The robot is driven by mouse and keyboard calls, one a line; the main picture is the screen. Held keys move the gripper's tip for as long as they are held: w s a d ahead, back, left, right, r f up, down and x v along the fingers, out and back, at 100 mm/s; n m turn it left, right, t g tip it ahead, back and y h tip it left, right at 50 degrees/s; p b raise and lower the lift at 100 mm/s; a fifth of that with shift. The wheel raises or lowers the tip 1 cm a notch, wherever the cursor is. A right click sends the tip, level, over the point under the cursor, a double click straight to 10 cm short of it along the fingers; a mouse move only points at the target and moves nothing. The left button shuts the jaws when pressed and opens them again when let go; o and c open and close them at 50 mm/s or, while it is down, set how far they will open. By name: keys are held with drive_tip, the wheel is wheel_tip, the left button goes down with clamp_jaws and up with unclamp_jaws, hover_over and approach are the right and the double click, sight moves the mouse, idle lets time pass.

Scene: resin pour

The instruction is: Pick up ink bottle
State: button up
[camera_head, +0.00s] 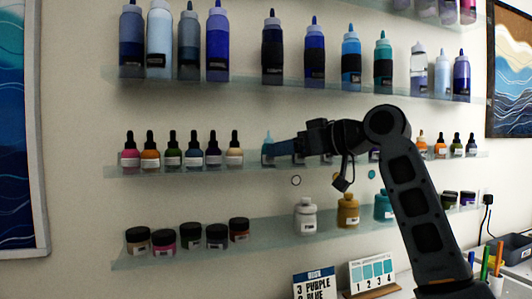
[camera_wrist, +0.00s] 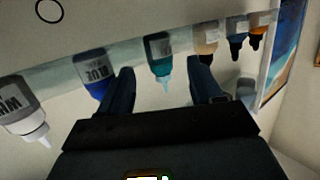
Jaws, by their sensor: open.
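Several small dropper-style ink bottles stand on the middle shelf, among them a pink one (camera_head: 130,155) and a beige one (camera_head: 235,155). My gripper (camera_wrist: 162,84) is open and empty in the wrist view, where the bottles appear upside down. A teal bottle (camera_wrist: 159,52) shows between its two fingers, in line with the gap; I cannot tell how far in it reaches. In the head view my arm covers the middle of this shelf, hiding bottles.
The bottles' glass shelf (camera_head: 185,170) is narrow. A shelf of tall squeeze bottles (camera_head: 217,45) is above; one with dark-lidded jars (camera_head: 164,243) and a white jug (camera_head: 306,216) is below. A white-labelled bottle (camera_wrist: 22,105) is at far left in the wrist view.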

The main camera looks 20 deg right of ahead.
sight(269, 136)
drive_tip(key=shift+p+x, duration=0.85)
drive_tip(key=shift+x, duration=1.85)
drive_tip(key=shift+r, duration=0.1)
drive_tip(key=c, duration=1.1)
drive_tip(key=shift+o, duration=0.2)
drive_tip(key=shift+s, duration=0.1)
drive_tip(key=shift+r+b, duration=0.15)
drive_tip(key=shift+b, duration=0.15)
wheel_tip(269, 136, up, 7)
drive_tip(key=shift+s+f+b, duration=0.15)
drive_tip(key=shift+b, duration=0.6)
drive_tip(key=s+b, duration=0.3)
drive_tip(key=s, duration=1.6)
drive_tip(key=shift+s+b, duration=0.3)
